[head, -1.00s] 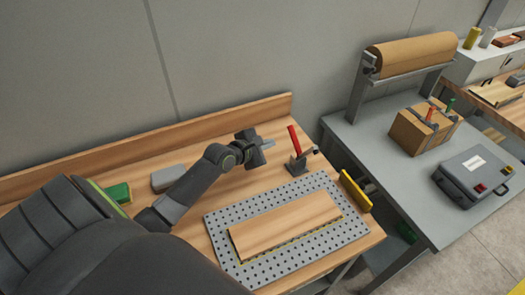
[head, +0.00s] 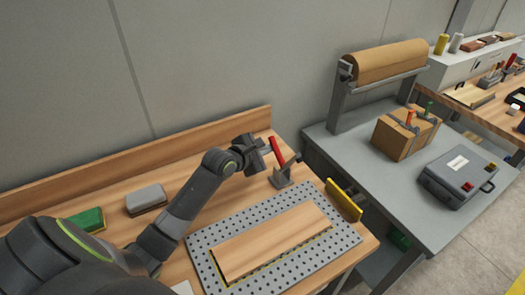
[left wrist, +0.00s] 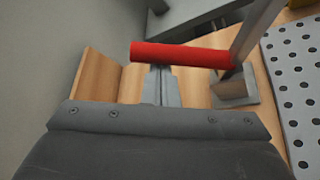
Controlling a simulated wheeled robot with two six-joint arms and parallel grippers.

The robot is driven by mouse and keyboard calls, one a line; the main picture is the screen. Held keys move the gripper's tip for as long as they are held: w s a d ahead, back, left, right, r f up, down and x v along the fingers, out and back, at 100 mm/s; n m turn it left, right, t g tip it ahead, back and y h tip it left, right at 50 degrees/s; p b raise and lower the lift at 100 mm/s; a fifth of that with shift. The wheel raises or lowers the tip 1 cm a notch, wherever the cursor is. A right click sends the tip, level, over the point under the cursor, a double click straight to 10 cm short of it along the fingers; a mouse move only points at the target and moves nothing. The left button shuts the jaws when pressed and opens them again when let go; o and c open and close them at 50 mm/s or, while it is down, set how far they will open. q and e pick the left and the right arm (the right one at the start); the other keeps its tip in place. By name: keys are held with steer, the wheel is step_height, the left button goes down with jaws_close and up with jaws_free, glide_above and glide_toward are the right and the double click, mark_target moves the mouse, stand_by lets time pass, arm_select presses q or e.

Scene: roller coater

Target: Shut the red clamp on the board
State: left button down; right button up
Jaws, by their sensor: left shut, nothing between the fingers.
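The red clamp (head: 277,151) stands at the back of the bench, behind the perforated plate (head: 262,213). Its red handle points up and leans to the left. A flat wooden board (head: 272,240) lies on the plate. My left gripper (head: 266,147) is shut and empty, right by the left side of the red handle. In the left wrist view, the red handle (left wrist: 182,55) crosses just beyond the tips of the shut fingers (left wrist: 160,85). I cannot tell whether they touch. My right gripper is not in view.
A grey block (head: 146,198) and a green block (head: 86,220) lie on the left of the bench. A yellow piece (head: 343,201) stands at the plate's right edge. A grey table (head: 360,180) on the right holds a paper roll (head: 385,60), a carton (head: 400,140) and a case (head: 458,175).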

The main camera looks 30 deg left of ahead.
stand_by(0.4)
arm_select(q)
steer(key=shift+s+d+r+p, duration=0.1)
steer(key=shift+d+r+p, duration=0.05)
steer(key=shift+p, duration=0.25)
